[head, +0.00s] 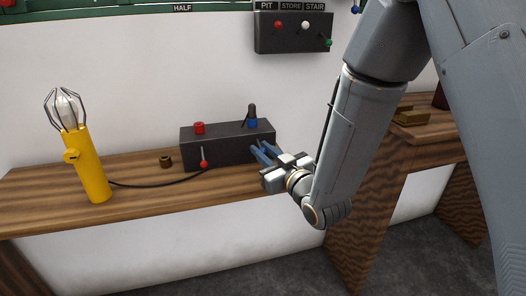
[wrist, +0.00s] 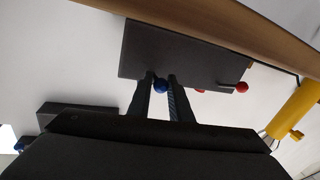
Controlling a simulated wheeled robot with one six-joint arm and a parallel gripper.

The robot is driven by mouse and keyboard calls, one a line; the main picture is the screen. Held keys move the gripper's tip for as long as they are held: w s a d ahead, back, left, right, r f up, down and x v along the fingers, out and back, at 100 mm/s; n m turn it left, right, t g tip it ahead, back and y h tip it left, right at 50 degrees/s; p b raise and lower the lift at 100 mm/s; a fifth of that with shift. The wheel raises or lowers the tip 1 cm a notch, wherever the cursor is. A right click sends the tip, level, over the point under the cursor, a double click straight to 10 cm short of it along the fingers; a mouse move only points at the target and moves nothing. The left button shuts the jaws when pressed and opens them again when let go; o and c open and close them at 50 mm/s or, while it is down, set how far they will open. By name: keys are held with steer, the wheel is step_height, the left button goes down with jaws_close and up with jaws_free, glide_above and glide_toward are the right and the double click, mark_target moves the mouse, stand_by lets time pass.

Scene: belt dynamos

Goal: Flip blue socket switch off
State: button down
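A dark socket box (head: 222,149) stands on the wooden shelf, with a red socket (head: 199,128) and a blue socket (head: 252,123) on top. A black plug-like piece (head: 252,109) stands at the blue socket. A red-knobbed lever (head: 204,163) is on the box's front. My gripper (head: 262,153) is at the right end of the box front, its two fingers apart. No blue lever shows in the head view. In the wrist view, which is upside down, a blue round knob (wrist: 160,86) lies between the fingertips; whether they touch it is unclear.
A yellow caged lamp (head: 91,165) stands at the left with a black cable to the box. A small brown ring (head: 165,161) sits between them. A wall panel (head: 292,32) with several knobs hangs above. The shelf is clear in front.

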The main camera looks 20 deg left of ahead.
steer(key=shift+w+f+n+t+y+b, duration=0.1)
steer(key=shift+f+n+t+y+b, duration=0.35)
steer(key=shift+b, duration=1.65)
steer(key=f+t+y+b, duration=0.1)
steer(key=b, duration=0.3)
steer(key=shift+w+a+b, duration=0.1)
steer(key=shift+a+b, duration=0.05)
steer(key=shift+b, duration=0.15)
steer(key=shift+f+y+b, duration=0.1)
steer(key=shift+y+b, duration=0.15)
steer(key=shift+b, duration=0.1)
steer(key=shift+y, duration=0.3)
steer(key=c, duration=1.6)
jaws_free()
